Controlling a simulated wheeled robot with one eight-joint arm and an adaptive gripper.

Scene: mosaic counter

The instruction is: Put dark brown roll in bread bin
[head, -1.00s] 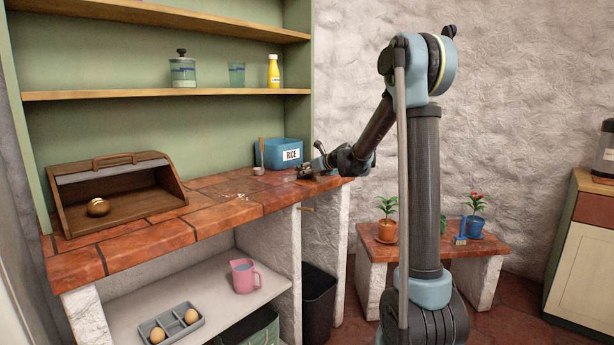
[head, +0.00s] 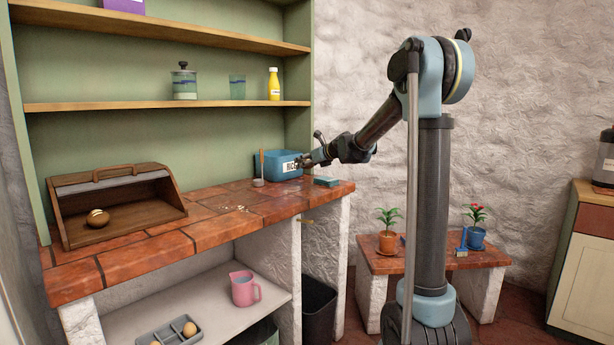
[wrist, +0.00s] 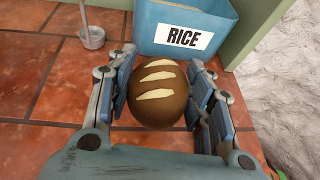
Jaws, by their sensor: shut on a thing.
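The dark brown roll (wrist: 158,106) has pale slashes across its top. In the wrist view it sits between the two fingers of my gripper (wrist: 160,78), which is shut on it. In the head view my gripper (head: 304,162) is raised above the right end of the tiled counter, in front of the rice box; the roll is too small there to make out clearly. The wooden bread bin (head: 150,213) stands open on the left of the counter, with a golden-brown roll (head: 98,218) inside.
The blue rice box (head: 276,165) and a small grey pot (wrist: 92,37) stand at the back of the counter. A flat teal block (head: 327,181) lies near its right end. Light crumbs (head: 238,208) lie mid-counter. A shelf (head: 150,105) runs above.

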